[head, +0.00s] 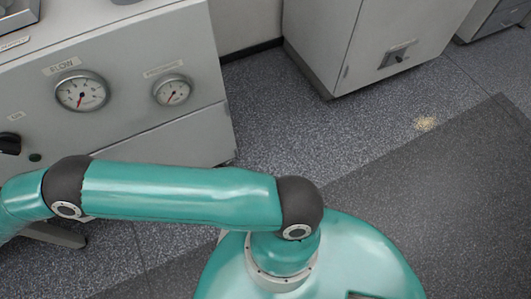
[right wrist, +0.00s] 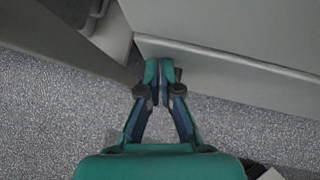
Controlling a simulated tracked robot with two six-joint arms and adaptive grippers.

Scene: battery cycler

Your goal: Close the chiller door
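In the right wrist view my right gripper (right wrist: 158,72) points away from the camera, its two fingertips close together with only a thin gap and nothing visible between them. A grey panel (right wrist: 60,42), which looks like the open chiller door, slants in from the upper left and ends close to the fingers' left side. A pale grey cabinet body (right wrist: 240,35) lies beyond and right of the fingertips. I cannot tell whether the fingertips touch either one. In the head view a grey cabinet (head: 125,110) carries two round gauges, one labelled FLOW. My left gripper is out of view.
Another grey cabinet (head: 370,40) with a small latch stands at the back of the head view. Speckled floor (head: 275,120) lies open between the cabinets. A dark mat (head: 440,210) with a pale patch (head: 427,124) near its edge covers the right side.

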